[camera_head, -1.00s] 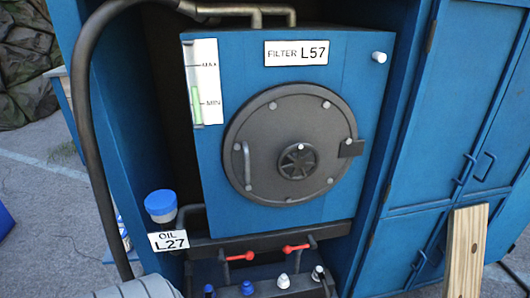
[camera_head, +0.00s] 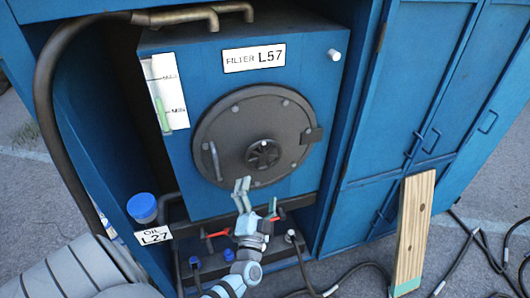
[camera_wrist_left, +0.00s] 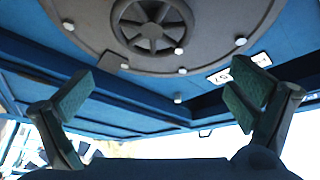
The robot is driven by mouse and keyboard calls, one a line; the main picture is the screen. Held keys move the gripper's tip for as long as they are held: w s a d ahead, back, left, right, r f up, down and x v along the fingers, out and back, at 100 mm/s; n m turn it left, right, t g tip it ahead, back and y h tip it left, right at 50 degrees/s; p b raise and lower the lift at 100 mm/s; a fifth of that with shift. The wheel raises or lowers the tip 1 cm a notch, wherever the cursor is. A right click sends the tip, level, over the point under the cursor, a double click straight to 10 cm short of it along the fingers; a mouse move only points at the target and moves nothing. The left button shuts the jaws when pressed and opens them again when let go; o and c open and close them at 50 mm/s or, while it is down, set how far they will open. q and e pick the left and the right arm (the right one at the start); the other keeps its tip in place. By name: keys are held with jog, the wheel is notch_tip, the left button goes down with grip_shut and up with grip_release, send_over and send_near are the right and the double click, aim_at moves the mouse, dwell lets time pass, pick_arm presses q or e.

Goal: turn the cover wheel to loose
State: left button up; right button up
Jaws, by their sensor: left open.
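The cover wheel (camera_head: 263,154) is a small dark spoked handwheel with a pale dot on it, in the middle of the round grey cover (camera_head: 228,142) on the blue filter box. In the left wrist view the wheel (camera_wrist_left: 152,27) is at the top centre, beyond my fingers. My left gripper (camera_head: 243,185) is in front of the cover's lower edge, below and slightly left of the wheel. Its fingers are spread and empty, with green pads showing in the left wrist view (camera_wrist_left: 160,98). It is apart from the wheel. My right gripper is not in view.
A bar handle (camera_head: 214,161) is at the cover's left and a hinge (camera_head: 312,135) at its right. Red valve levers (camera_head: 217,234) sit below the box. A blue-capped oil filler (camera_head: 142,208) is at lower left. A wooden plank (camera_head: 412,230) leans at right; cables lie on the ground.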

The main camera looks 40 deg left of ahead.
aim_at(264, 153)
pick_arm(q)
jog(key=x, duration=1.2)
jog(key=shift+w+f, duration=0.2)
jog(key=shift+s, duration=0.1)
jog(key=shift+c, duration=0.2)
jog(key=shift+s+r, duration=0.1)
jog(key=c, duration=1)
jog(key=shift+s+r, duration=0.15)
jog(key=shift+s, duration=0.25)
jog(key=c, duration=0.4)
jog(key=shift+o, duration=0.2)
jog(key=shift+d, duration=0.1)
